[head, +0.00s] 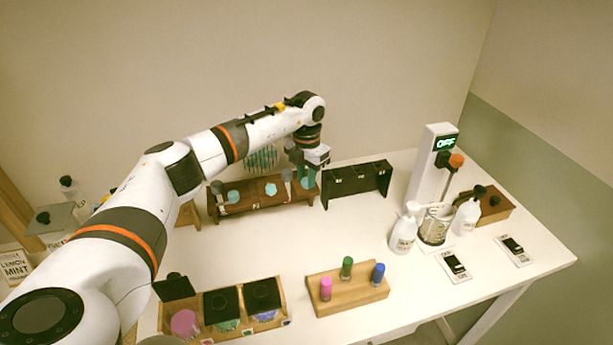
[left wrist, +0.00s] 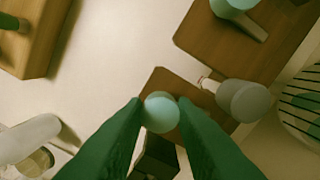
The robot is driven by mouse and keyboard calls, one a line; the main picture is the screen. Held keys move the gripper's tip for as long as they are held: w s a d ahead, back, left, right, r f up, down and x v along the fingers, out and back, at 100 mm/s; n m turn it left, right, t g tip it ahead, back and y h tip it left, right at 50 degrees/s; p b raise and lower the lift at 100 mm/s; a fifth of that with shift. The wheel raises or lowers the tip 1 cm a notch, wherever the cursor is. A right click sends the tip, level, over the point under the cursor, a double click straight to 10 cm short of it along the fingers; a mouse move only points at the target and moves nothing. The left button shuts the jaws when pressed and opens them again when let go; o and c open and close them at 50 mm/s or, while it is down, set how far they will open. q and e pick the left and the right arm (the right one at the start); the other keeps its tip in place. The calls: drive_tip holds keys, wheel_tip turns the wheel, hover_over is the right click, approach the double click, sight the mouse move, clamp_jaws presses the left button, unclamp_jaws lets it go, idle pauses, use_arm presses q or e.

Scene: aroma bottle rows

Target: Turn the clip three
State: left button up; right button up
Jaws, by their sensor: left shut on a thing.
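A wooden rack (head: 243,206) stands at the back of the table, with pale teal round pieces and grey rounded knobs along it. My left gripper (head: 308,176) reaches down over its right end. In the left wrist view, the green fingers (left wrist: 160,108) are shut on a pale teal round piece (left wrist: 160,115) at that end. A grey knob (left wrist: 245,100) on a thin metal stem sits beside the fingers, apart from them. I cannot tell which part is called clip three. The fingers hide part of the rack end. My right gripper is not in view.
A black rack (head: 357,181) stands just right of the wooden one. In front are a wooden block (head: 347,292) with three coloured vials and a wooden box (head: 278,318) with black lids. A white OFF tower (head: 430,165) and white bottles stand at right. The table middle is clear.

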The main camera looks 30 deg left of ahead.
use_arm(q)
drive_tip(key=n, duration=0.3)
drive_tip(key=shift+r+n, duration=0.1)
drive_tip(key=shift+n, duration=0.3)
drive_tip(key=n, duration=0.3)
drive_tip(key=shift+n, duration=0.3)
drive_tip(key=n, duration=0.4)
drive_tip(key=shift+w+n+p, duration=0.1)
drive_tip(key=shift+n+p, duration=0.2)
drive_tip(key=shift+n, duration=1.4)
drive_tip(key=o, duration=1)
drive_tip(key=shift+r+b, duration=2)
drive_tip(key=shift+r, duration=4)
